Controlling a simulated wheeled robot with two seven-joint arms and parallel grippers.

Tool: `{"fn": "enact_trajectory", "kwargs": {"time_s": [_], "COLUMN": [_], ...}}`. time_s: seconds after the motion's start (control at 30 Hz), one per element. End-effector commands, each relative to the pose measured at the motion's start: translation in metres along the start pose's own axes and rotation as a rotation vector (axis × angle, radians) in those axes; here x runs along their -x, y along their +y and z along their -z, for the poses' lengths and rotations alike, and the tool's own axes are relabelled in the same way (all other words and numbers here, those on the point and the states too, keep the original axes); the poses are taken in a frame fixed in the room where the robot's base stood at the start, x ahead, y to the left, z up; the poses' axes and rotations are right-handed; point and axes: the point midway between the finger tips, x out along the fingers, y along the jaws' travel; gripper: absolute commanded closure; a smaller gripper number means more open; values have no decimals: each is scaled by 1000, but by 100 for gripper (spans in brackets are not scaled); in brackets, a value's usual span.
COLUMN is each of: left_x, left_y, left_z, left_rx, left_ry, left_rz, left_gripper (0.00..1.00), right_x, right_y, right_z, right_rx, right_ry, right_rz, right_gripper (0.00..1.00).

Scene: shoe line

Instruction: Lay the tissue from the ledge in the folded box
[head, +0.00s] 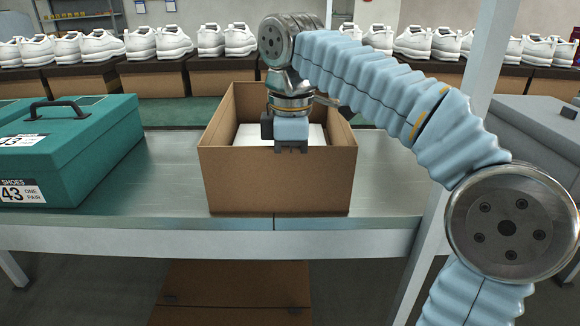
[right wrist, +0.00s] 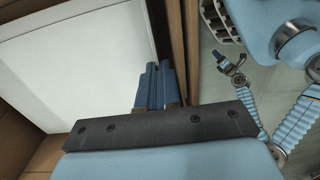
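The folded brown cardboard box (head: 277,184) stands open on the metal table. A flat white sheet, which looks like the tissue (head: 317,134), lies inside it and fills much of the right wrist view (right wrist: 75,60). My right gripper (head: 291,148) is over the box, in front of the white sheet. Its blue fingers (right wrist: 158,84) are close together beside the sheet's edge, near a box wall; I see no tissue between them. My left gripper does not show in the head view; a small arm end in the right wrist view (right wrist: 224,62) is too small to read.
A closed teal shoe box (head: 65,150) with a black handle stands left of the box. White shoes on brown boxes (head: 225,75) line the back. A grey post (head: 480,80) rises at right. The table (head: 385,175) right of the box is clear.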

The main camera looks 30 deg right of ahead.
Motion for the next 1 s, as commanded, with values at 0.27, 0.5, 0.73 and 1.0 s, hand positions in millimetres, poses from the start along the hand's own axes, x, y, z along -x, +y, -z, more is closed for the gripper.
{"fn": "enact_trajectory", "kwargs": {"time_s": [0.27,0.5,0.73,1.0], "left_x": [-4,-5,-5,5], "left_y": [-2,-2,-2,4], "left_z": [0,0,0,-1], "left_rx": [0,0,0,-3], "left_ry": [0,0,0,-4], "left_rz": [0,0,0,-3], "left_gripper": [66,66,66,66], "right_x": [-14,-15,-15,12], "right_y": [3,3,2,2], "right_z": [-1,-1,-1,0], "right_rx": [-5,-6,-6,-4], "right_ry": [-18,-19,-19,-15], "right_rz": [18,18,20,15], "right_gripper": [100,80,67,67]}}
